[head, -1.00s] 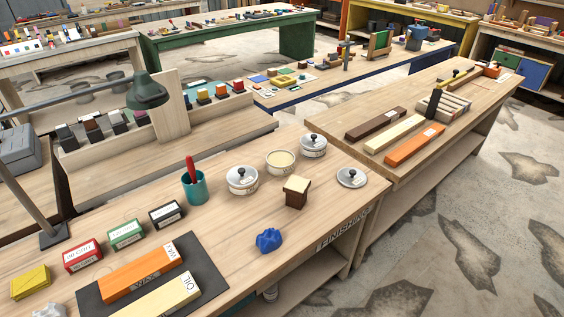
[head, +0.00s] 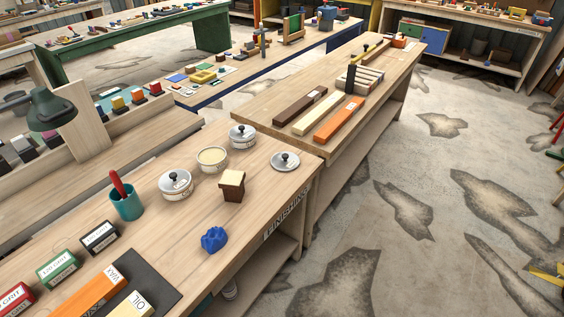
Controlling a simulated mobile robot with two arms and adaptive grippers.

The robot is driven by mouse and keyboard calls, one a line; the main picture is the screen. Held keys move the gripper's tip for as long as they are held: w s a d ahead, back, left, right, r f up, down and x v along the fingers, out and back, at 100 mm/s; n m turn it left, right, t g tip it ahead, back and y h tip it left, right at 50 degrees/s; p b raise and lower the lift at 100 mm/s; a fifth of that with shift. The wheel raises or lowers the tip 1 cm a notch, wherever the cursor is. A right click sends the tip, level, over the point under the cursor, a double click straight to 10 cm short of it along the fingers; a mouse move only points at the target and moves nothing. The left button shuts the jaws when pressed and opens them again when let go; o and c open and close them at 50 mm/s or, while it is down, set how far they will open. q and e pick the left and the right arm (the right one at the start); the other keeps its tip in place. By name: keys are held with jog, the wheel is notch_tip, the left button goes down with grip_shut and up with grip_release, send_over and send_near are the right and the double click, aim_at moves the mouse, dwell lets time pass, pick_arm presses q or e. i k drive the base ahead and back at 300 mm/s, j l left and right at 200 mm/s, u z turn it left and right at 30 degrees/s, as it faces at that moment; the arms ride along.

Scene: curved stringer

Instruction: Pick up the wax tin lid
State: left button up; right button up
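A round silver lid with a black knob (head: 285,162) lies flat on the finishing bench (head: 250,215), near its right end. An open tin with pale wax inside (head: 212,159) stands to its left, with no lid on it. Two tins with knobbed lids on them stand on either side of the open tin: one at the front left (head: 175,184) and one at the back right (head: 242,136). Neither of my grippers shows in the head view.
A small brown block with a pale top (head: 231,185) and a crumpled blue lump (head: 214,239) are near the lid. A teal cup with a red-handled tool (head: 126,203) stands left. A second bench (head: 300,92) adjoins behind. Open floor (head: 400,220) lies to the right.

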aim_at(284, 161)
jog(key=u, duration=0.25)
jog(key=i+l+u, duration=0.15)
jog(key=u, duration=0.2)
jog(key=i+l+u, duration=0.1)
jog(key=l+u, duration=0.3)
jog(key=i+l+u, duration=0.1)
jog(key=l+u, duration=0.25)
jog(key=j, duration=0.15)
